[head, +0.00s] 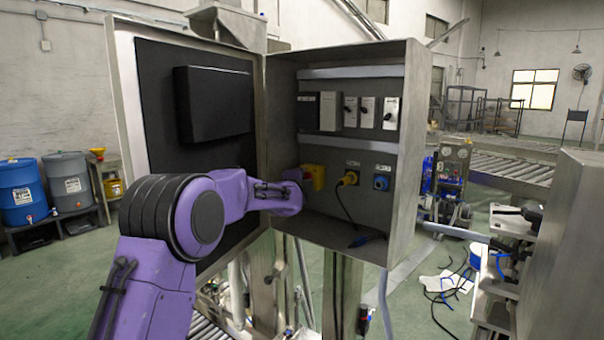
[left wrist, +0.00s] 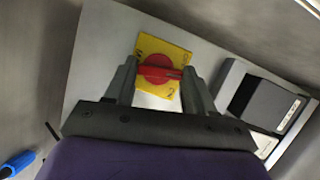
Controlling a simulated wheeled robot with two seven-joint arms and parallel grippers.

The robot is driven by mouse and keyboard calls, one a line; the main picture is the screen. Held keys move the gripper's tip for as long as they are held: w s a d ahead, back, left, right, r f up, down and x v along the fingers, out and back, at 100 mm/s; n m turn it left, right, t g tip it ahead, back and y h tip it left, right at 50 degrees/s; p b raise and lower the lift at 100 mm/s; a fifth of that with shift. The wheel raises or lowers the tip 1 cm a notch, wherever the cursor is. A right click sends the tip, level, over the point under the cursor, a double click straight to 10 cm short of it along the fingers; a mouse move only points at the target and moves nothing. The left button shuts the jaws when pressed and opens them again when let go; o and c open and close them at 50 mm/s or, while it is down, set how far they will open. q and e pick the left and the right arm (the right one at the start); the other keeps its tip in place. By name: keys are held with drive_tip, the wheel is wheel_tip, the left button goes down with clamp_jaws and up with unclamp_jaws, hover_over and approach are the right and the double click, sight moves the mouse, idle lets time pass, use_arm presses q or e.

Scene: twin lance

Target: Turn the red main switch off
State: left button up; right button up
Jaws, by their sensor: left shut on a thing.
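The red main switch (left wrist: 158,71) is a round red knob with a bar handle on a square yellow plate (left wrist: 146,46), seen in the left wrist view. In the head view the yellow plate (head: 318,172) shows at the left of the cabinet's lower panel, and my arm partly covers it. My left gripper (left wrist: 160,68) reaches into the cabinet, with one dark finger on each side of the red knob, and is shut on its handle. The fingertip contact is hidden in the head view. My right gripper is not in view.
The grey cabinet (head: 418,110) stands open, its door (head: 125,95) swung left beside my arm. Beside the switch are a yellow plug (head: 348,178) with a hanging black cable and a blue socket (head: 381,183). A row of breakers (head: 366,112) sits above.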

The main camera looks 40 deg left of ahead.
use_arm(q)
drive_tip(key=shift+a+r+n+g+h+p, duration=0.1)
drive_tip(key=shift+n+g+h+p, duration=0.4)
drive_tip(key=shift+n+p, duration=1)
drive_tip(key=shift+a+r+n+g+h+p, duration=0.1)
drive_tip(key=shift+n+g+h+p, duration=0.35)
drive_tip(key=shift+n+p, duration=1)
drive_tip(key=shift+f+m+t+h+p, duration=0.1)
drive_tip(key=shift+m+t+h+p, duration=0.15)
drive_tip(key=shift+p, duration=0.1)
drive_tip(key=o, duration=1)
drive_tip(key=shift+o, duration=0.2)
drive_tip(key=shift+s+d, duration=0.1)
drive_tip(key=shift+s, duration=0.05)
